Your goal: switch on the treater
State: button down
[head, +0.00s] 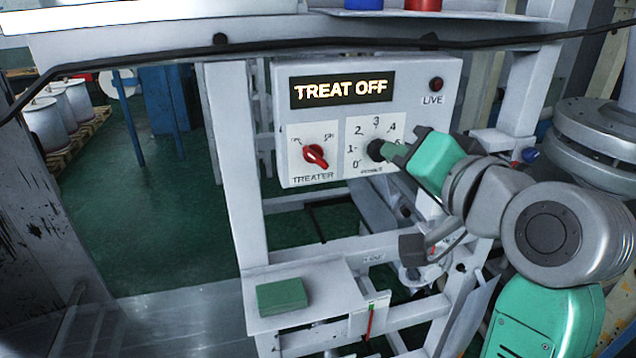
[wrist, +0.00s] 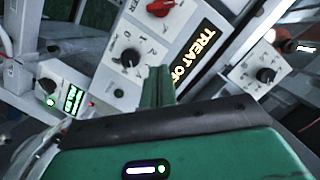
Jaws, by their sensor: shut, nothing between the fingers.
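The treater box (head: 456,130) is a pale panel whose amber display (head: 342,90) reads TREAT OFF. The red TREATER switch (head: 315,155) is at its lower left, turned at a slant; its position marks are too small to read surely. The black POWER knob (head: 376,150), on a numbered dial, is right of it. A dark red LIVE lamp (head: 436,84) is at the upper right. My green gripper (head: 388,151) is shut and empty, in front of the POWER knob's right side; contact is unclear. The wrist view shows the shut fingers (wrist: 158,72) beside that knob (wrist: 130,58), with the red switch (wrist: 160,7) beyond.
A black cable (head: 220,73) runs across above the box. A shelf (head: 255,318) with a green block (head: 282,296) is below. In the wrist view, another box with a green display (wrist: 72,99) is at left and another knob (wrist: 265,75) at right.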

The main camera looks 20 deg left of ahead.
aim_at(315, 157)
jog(key=shift+f+g, duration=0.1)
jog(key=shift+g, duration=0.2)
jog(key=shift+w+a, duration=0.1)
jog(key=shift+a, duration=0.05)
jog(key=p+x, duration=0.2)
jog(key=x, duration=0.7)
jog(key=shift+w+a, duration=0.2)
jog(key=shift+a, duration=0.1)
jog(key=shift+s+a+f+p, duration=0.25)
jog(key=shift+s+a+f, duration=0.25)
jog(key=shift+f, duration=0.2)
jog(key=shift+s+a+f+p, duration=0.25)
jog(key=shift+s+a+f, duration=0.15)
jog(key=shift+a+f, duration=0.3)
jog(key=shift+d, duration=0.1)
